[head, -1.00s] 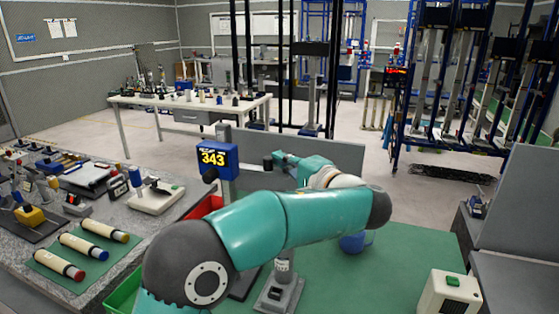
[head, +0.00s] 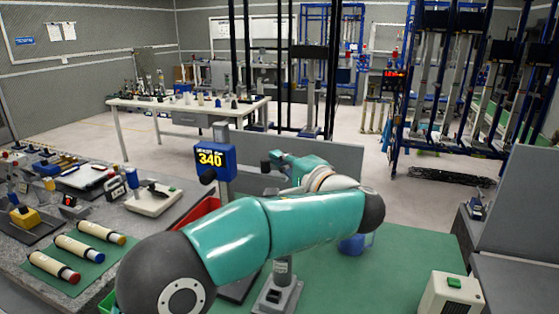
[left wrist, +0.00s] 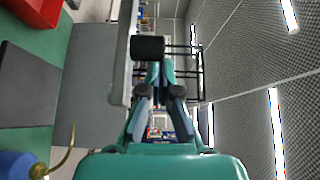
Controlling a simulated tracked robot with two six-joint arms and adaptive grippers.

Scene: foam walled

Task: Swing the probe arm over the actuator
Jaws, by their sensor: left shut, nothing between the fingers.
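A blue display unit (head: 215,159) reading 340 stands on a grey column behind my left arm, with a dark knob on its front. A dark cylinder (head: 266,167) shows to its right, beside my left gripper (head: 277,157); I cannot tell if it belongs to the probe arm. In the left wrist view the dark cylinder (left wrist: 147,47) lies just beyond the tips of my left gripper (left wrist: 160,68), which is shut and empty. Contact is unclear. A grey stand with an upright cylinder (head: 279,286), possibly the actuator, is partly hidden by my arm. My right gripper is out of view.
A grey partition (head: 318,152) stands behind the green mat (head: 400,262). A blue vessel (head: 352,245) sits under my forearm, and a white box with a green button (head: 450,294) at the front right.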

